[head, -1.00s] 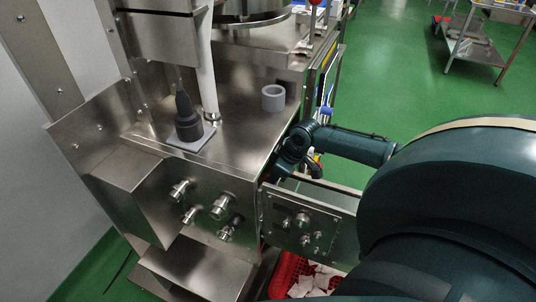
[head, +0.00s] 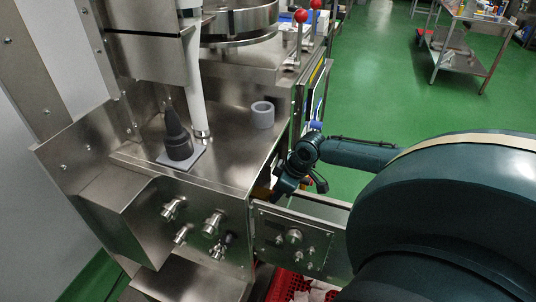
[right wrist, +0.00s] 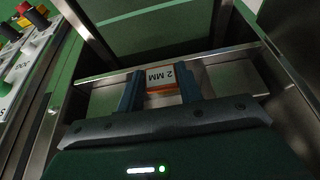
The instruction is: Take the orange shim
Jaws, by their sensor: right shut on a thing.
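The orange shim (right wrist: 162,87) shows in the right wrist view as a small block with a white label reading "2 MM", upside down in the picture. My right gripper (right wrist: 160,75) is shut on it, one finger on each side. The shim is over or in a narrow metal channel; I cannot tell whether it touches the metal. In the head view my right gripper (head: 283,190) is low beside the right side of the steel machine (head: 225,160), partly hidden. My left gripper is not in view.
A grey ring (head: 262,115) and a dark cone on a grey square plate (head: 197,157) stand on the machine top. A knobbed panel (head: 290,240) is just below my right gripper. A red basket (head: 284,285) is beneath.

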